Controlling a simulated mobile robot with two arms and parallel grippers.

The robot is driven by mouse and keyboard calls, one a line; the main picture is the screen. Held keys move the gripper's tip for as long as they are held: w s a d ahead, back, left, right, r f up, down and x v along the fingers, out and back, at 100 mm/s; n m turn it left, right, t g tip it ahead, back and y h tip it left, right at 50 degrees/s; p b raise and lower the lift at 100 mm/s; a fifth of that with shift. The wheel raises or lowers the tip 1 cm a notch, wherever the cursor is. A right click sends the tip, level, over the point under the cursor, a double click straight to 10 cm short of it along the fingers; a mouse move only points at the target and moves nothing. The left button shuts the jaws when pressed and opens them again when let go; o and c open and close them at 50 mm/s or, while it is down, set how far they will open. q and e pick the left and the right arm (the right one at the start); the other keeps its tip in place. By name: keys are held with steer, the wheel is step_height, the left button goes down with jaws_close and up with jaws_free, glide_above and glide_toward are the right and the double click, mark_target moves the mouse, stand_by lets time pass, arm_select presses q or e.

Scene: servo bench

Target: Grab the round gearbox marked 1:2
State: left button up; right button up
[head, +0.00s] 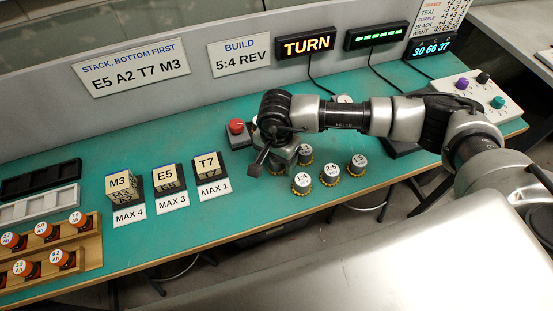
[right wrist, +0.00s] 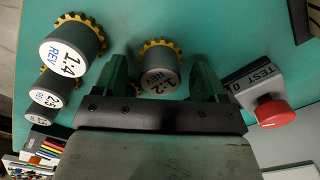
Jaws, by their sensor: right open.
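The round gearbox marked 1:2 (right wrist: 160,80) is a grey cylinder with a yellow toothed rim and a white label that also bears blue "REV". In the right wrist view it stands between the two spread fingers of my right gripper (right wrist: 162,82), with a gap showing on each side. In the head view my right gripper (head: 272,160) points down at the group of gearboxes and hides most of the one below it. The right gripper is open and empty. My left gripper is not in view.
Close by stand gearboxes 1:4 (head: 301,183), 2:5 (head: 331,173) and 1:5 (head: 357,164), plus a partly hidden one (head: 306,155). A red-button TEST box (head: 237,133) stands left of the gripper. Blocks M3 (head: 121,184), E5 (head: 165,178) and T7 (head: 208,164) stand further left.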

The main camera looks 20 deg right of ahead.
steer(key=c, duration=1.1)
steer(key=shift+o, duration=0.2)
